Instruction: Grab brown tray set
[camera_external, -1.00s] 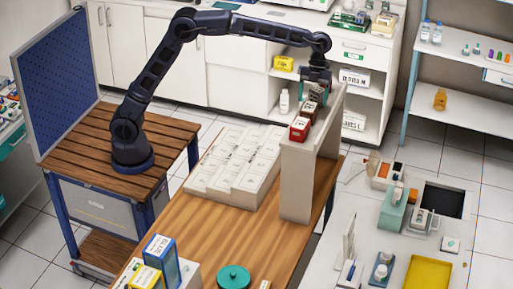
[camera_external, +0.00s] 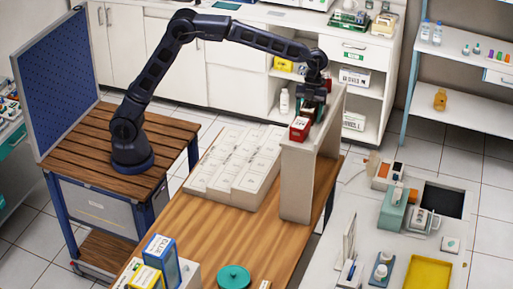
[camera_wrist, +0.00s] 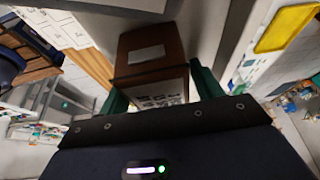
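My gripper (camera_external: 313,108) points down over the top of the tall pale stand, above a row of small boxes. In the wrist view its green fingers (camera_wrist: 162,95) stand apart, on either side of a box with a brown edge and a printed pale top (camera_wrist: 162,88), which appears to be the brown tray set. I cannot tell whether the fingers touch it. In the outside view the gripper mostly hides this box. A red box (camera_external: 300,128) with a pale label sits in front of it. A brown-looking box (camera_wrist: 150,42) just beyond the fingers is probably the same one.
The pale stand (camera_external: 297,185) is narrow and rises from the wooden table (camera_external: 215,230). White boxes (camera_external: 236,170) lie to its left. A white counter with a yellow tray (camera_external: 428,273) is at right. A teal round container (camera_external: 233,278) stands at the front.

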